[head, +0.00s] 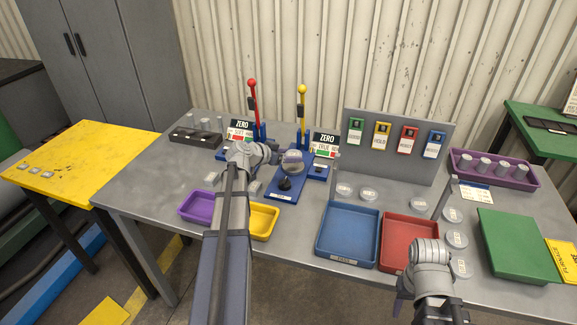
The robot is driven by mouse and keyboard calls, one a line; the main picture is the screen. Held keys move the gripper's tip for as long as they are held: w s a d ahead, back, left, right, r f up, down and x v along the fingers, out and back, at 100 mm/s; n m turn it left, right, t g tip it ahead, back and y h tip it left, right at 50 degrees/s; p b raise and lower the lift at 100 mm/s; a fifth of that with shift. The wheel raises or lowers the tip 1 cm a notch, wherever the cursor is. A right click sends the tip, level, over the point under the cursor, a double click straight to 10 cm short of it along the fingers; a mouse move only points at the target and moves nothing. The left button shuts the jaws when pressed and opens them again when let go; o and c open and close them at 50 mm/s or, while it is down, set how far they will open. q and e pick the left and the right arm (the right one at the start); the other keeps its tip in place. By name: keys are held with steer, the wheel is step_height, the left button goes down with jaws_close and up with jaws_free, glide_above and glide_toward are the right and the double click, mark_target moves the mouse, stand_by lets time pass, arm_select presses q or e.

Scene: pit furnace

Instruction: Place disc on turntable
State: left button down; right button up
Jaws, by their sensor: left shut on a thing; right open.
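My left gripper (270,153) is shut on a round, pale grey disc (292,166) at the back centre of the bench. The disc is above a blue stand with a black round part (285,184), which may be the turntable. I cannot tell whether the disc touches it. Several other pale labelled discs lie on the bench, such as one (343,190) behind the blue tray and one (452,215) at the right. My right gripper (430,262) is open over the front right of the bench, beside the red tray; its fingertips are hard to make out.
A blue tray (322,252) and a red tray (385,262) stand at the front. Purple (184,219) and yellow (262,237) trays flank my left arm. Red (252,100) and yellow (302,105) levers rise at the back. A grey tag panel (365,165) stands behind the discs. A green board (518,247) lies right.

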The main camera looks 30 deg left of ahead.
arm_select(q)
steer(key=shift+f+b, duration=1.2)
steer(key=shift+f, duration=0.35)
steer(key=shift+f, duration=0.2)
jaws_free()
steer(key=shift+r, duration=0.1)
steer(key=shift+r, duration=0.25)
steer(key=p+v, duration=0.5)
steer(key=v, duration=0.5)
steer(key=shift+s+r, duration=0.1)
steer(key=shift+s, duration=0.15)
steer(key=shift+s+a+r+p, duration=0.1)
steer(key=shift+s+p, duration=0.1)
steer(key=shift+s, duration=0.15)
steer(key=shift+s+a+r+p, duration=0.1)
steer(key=shift+s+r+p, duration=0.05)
steer(key=shift+s, duration=0.15)
